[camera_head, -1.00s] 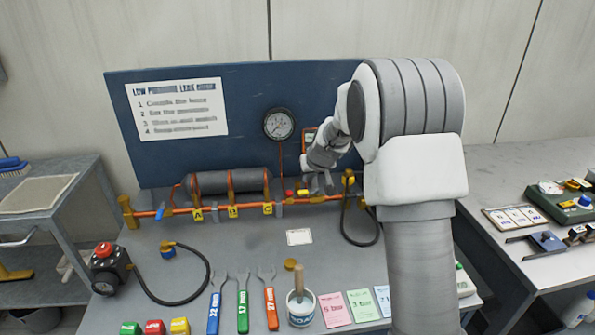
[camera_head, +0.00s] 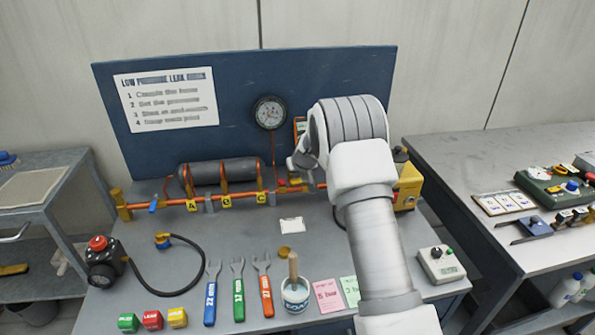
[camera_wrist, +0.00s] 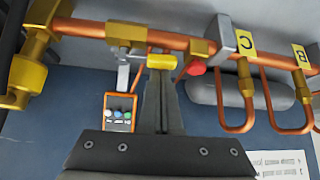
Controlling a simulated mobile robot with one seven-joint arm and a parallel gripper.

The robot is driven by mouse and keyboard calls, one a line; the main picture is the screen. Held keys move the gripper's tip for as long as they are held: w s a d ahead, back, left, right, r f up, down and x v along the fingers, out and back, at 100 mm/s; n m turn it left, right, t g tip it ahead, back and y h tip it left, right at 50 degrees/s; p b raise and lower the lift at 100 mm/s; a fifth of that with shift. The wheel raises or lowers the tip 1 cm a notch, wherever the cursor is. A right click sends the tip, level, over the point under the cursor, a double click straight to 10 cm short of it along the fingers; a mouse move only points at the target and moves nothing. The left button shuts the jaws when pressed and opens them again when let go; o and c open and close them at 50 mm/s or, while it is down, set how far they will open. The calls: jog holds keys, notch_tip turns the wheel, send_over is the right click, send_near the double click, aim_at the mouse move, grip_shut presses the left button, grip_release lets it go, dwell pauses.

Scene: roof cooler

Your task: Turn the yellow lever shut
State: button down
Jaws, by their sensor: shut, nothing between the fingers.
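The yellow lever (camera_wrist: 161,62) shows in the wrist view, close to the orange pipe and beside the brass valve body (camera_wrist: 125,35). Its handle looks crosswise to my fingers and roughly along the pipe. My gripper (camera_wrist: 161,76) is shut and empty, with its fingertips right at the lever; whether they touch it I cannot tell. In the head view my gripper (camera_head: 305,178) is at the right part of the pipe (camera_head: 240,199), and my arm partly hides this area.
A red knob (camera_wrist: 196,68) sits close beside the lever. A grey clamp (camera_wrist: 221,36) and a grey cylinder (camera_head: 222,171) lie along the pipe. The blue backboard (camera_head: 240,110) stands behind. Wrenches, a brush pot (camera_head: 295,297) and cards occupy the bench front.

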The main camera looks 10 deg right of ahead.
jog(key=shift+w+f, duration=0.25)
jog(key=shift+f, duration=0.05)
jog(key=shift+b, duration=0.35)
